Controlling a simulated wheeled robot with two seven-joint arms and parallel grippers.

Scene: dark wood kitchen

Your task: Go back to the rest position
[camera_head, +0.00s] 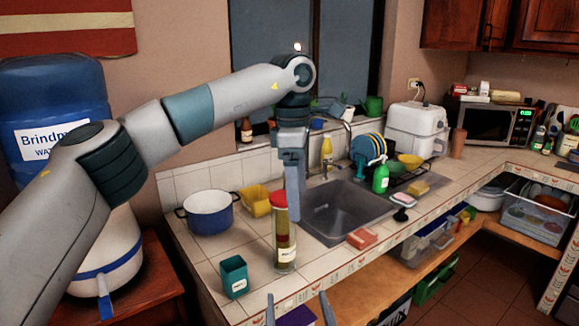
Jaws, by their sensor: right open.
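My left arm reaches in from the left over the counter. Its gripper (293,205) points down beside the top of a tall clear jar (285,246) with a red lid and a label. The fingers show edge-on and overlap the jar's upper right side, so I cannot tell whether they are open or touch the jar. The jar stands upright on the tiled counter (205,262).
A teal cup (234,277), a blue pot (208,213), a yellow container (255,200) and a red-and-white sponge or box (362,238) stand around the jar. The sink (335,222) lies behind it. Open shelves (375,293) sit below the counter; open floor (490,285) is at right.

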